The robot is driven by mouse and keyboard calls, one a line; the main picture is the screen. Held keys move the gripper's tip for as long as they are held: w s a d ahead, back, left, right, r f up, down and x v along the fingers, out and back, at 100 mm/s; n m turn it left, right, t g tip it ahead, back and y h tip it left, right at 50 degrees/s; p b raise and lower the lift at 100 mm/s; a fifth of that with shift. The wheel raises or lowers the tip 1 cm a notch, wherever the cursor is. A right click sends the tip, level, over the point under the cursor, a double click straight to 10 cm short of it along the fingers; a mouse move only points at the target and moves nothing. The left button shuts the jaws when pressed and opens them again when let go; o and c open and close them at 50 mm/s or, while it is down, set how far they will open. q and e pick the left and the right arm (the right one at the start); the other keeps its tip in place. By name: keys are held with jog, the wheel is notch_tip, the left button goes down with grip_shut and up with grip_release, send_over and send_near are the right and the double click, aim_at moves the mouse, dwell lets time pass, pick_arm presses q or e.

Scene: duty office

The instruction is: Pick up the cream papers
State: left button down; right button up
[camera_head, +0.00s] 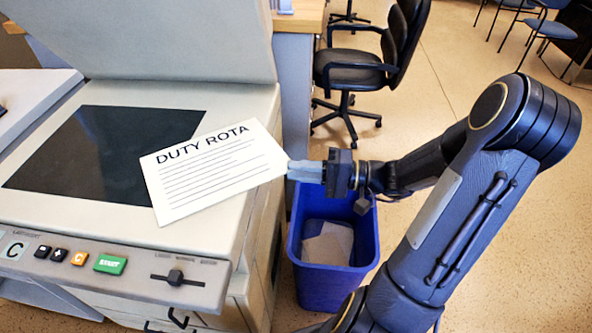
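A pale sheet headed "DUTY ROTA" (210,172) is tilted over the copier, covering part of the dark glass and the front edge of its top. My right gripper (292,170) is shut on the sheet's right-hand corner, with the arm coming in from the right. Pale cream-grey papers (328,243) lie inside the blue bin (335,283), below my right gripper and apart from it. How many papers there are is hard to tell. My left gripper is out of view.
The copier's dark glass (95,155) is exposed under its raised lid (160,35). Its control panel (120,265) runs along the front. A black office chair (355,75) stands behind the bin. Open floor (480,75) lies at the back right.

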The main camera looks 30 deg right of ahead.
jog(key=shift+c, duration=0.5)
grip_shut()
jog(key=shift+r, duration=0.1)
jog(key=s+d+r+p, duration=0.6)
jog(key=s+d+r, duration=0.1)
jog(key=s+d, duration=0.2)
jog(key=shift+d+r, duration=0.15)
jog(key=shift+d, duration=0.7)
jog(key=shift+a, duration=0.1)
dwell(0.4)
